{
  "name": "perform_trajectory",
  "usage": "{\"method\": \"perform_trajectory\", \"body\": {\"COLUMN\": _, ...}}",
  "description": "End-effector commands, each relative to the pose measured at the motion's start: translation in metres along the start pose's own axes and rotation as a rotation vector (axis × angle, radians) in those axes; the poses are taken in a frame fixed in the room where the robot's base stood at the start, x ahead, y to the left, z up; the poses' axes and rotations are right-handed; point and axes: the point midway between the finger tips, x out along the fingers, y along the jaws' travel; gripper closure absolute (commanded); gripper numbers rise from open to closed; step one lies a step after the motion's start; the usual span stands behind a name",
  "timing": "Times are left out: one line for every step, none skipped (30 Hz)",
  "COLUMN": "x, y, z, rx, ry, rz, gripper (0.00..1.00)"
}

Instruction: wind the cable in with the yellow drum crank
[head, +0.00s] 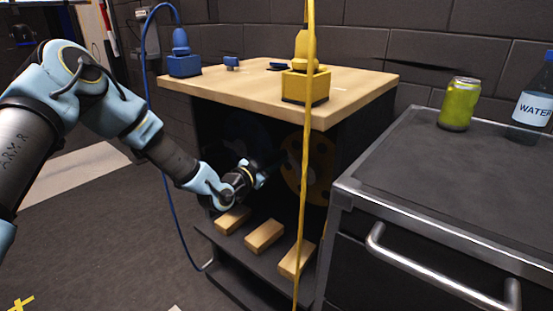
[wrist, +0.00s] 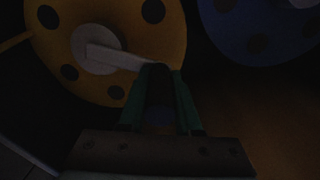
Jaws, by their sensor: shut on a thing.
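The yellow drum (head: 320,165) is mounted inside the dark open front of the wooden-topped bench. It fills the upper left of the wrist view (wrist: 120,80), with round holes and a pale hub. The crank arm (wrist: 115,57) runs from the hub to the right and slightly down, to my gripper. My gripper (wrist: 163,75) is shut on the crank's handle at its outer end, and the fingers hide most of the handle. In the head view my gripper (head: 263,175) reaches into the dark space. The yellow cable (head: 304,190) hangs in front of the bench.
A blue drum (wrist: 262,30) sits beside the yellow one. Blue (head: 183,65) and yellow (head: 305,86) blocks stand on the benchtop (head: 355,85). A blue cable (head: 164,190) hangs at left. Wooden blocks (head: 264,236) lie on a low shelf. A metal-edged cabinet (head: 440,165) stands at right.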

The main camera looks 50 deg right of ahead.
Motion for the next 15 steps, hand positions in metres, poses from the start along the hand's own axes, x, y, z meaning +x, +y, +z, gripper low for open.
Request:
{"method": "perform_trajectory", "body": {"x": -0.0001, "y": 0.0, "z": 0.0, "rx": 0.0, "ry": 0.0, "rz": 0.0, "gripper": 0.89}}
{"method": "perform_trajectory", "body": {"x": -0.0001, "y": 0.0, "z": 0.0, "rx": 0.0, "ry": 0.0, "rz": 0.0, "gripper": 0.92}}
{"method": "perform_trajectory", "body": {"x": -0.0001, "y": 0.0, "z": 0.0, "rx": 0.0, "ry": 0.0, "rz": 0.0, "gripper": 0.97}}
{"method": "perform_trajectory", "body": {"x": -0.0001, "y": 0.0, "z": 0.0, "rx": 0.0, "ry": 0.0, "rz": 0.0, "gripper": 1.0}}
{"method": "perform_trajectory", "body": {"x": -0.0001, "y": 0.0, "z": 0.0, "rx": 0.0, "ry": 0.0, "rz": 0.0, "gripper": 1.0}}
{"method": "perform_trajectory", "body": {"x": -0.0001, "y": 0.0001, "z": 0.0, "rx": 0.0, "ry": 0.0, "rz": 0.0, "gripper": 1.0}}
{"method": "perform_trajectory", "body": {"x": -0.0001, "y": 0.0001, "z": 0.0, "rx": 0.0, "ry": 0.0, "rz": 0.0, "gripper": 1.0}}
{"method": "perform_trajectory", "body": {"x": -0.0001, "y": 0.0001, "z": 0.0, "rx": 0.0, "ry": 0.0, "rz": 0.0, "gripper": 1.0}}
{"method": "perform_trajectory", "body": {"x": -0.0001, "y": 0.0001, "z": 0.0, "rx": 0.0, "ry": 0.0, "rz": 0.0, "gripper": 1.0}}
{"method": "perform_trajectory", "body": {"x": -0.0001, "y": 0.0001, "z": 0.0, "rx": 0.0, "ry": 0.0, "rz": 0.0, "gripper": 1.0}}
{"method": "perform_trajectory", "body": {"x": -0.0001, "y": 0.0001, "z": 0.0, "rx": 0.0, "ry": 0.0, "rz": 0.0, "gripper": 1.0}}
{"method": "perform_trajectory", "body": {"x": -0.0002, "y": 0.0001, "z": 0.0001, "rx": 0.0, "ry": 0.0, "rz": 0.0, "gripper": 1.0}}
{"method": "perform_trajectory", "body": {"x": -0.0002, "y": 0.0001, "z": 0.0001, "rx": 0.0, "ry": 0.0, "rz": 0.0, "gripper": 1.0}}
{"method": "perform_trajectory", "body": {"x": -0.0002, "y": 0.0001, "z": 0.0001, "rx": 0.0, "ry": 0.0, "rz": 0.0, "gripper": 1.0}}
{"method": "perform_trajectory", "body": {"x": -0.0002, "y": 0.0001, "z": 0.0001, "rx": 0.0, "ry": 0.0, "rz": 0.0, "gripper": 1.0}}
